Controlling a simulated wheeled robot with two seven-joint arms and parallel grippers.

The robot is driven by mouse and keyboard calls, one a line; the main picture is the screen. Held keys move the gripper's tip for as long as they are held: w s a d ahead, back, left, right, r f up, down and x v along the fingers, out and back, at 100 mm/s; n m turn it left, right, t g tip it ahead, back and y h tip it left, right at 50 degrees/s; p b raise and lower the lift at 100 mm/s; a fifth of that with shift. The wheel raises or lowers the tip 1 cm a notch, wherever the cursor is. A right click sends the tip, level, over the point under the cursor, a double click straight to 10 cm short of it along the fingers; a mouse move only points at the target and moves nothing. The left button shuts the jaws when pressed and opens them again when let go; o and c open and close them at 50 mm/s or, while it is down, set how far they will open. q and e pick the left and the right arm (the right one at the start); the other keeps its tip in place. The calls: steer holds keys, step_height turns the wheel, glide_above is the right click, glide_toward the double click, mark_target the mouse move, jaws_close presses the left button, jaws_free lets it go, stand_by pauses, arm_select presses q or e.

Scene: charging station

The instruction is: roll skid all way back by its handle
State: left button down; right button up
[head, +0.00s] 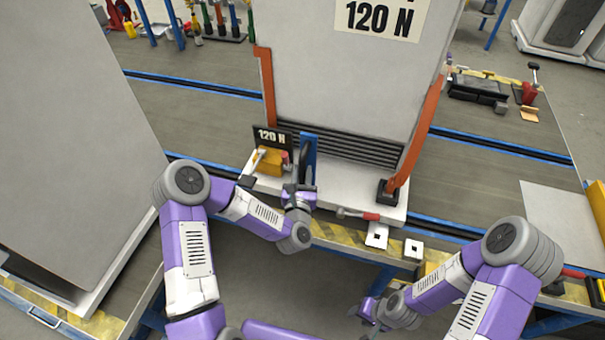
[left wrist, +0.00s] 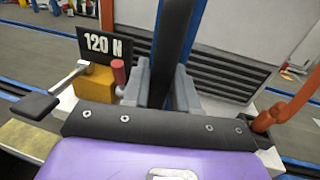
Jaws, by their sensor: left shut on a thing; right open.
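The skid (head: 345,190) is a pale platform bearing a tall grey cabinet (head: 350,80) marked 120 N, held by orange uprights. Its upright handle (head: 309,150) is a blue post at the front; in the left wrist view the handle (left wrist: 175,40) looks dark. My left gripper (head: 300,188) is shut on the handle low down; its grey fingers (left wrist: 170,88) flank the post in the left wrist view. The exact contact is partly hidden. My right gripper (head: 368,310) is open and empty, low in front of the bench.
A yellow block (head: 270,162) with a lever and a 120 N sign (head: 272,138) sit left of the handle. A red-handled tool (head: 360,215) lies at the skid's front edge. Blue rails (head: 500,145) cross the deck. Another large cabinet (head: 70,130) stands left.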

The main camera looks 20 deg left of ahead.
arm_select(q)
steer(key=shift+a, duration=0.1)
steer(key=a, duration=1.1)
steer(key=shift+w+b, duration=0.15)
steer(key=shift+b, duration=0.3)
steer(key=shift+a, duration=0.15)
steer(key=c, duration=1)
jaws_free()
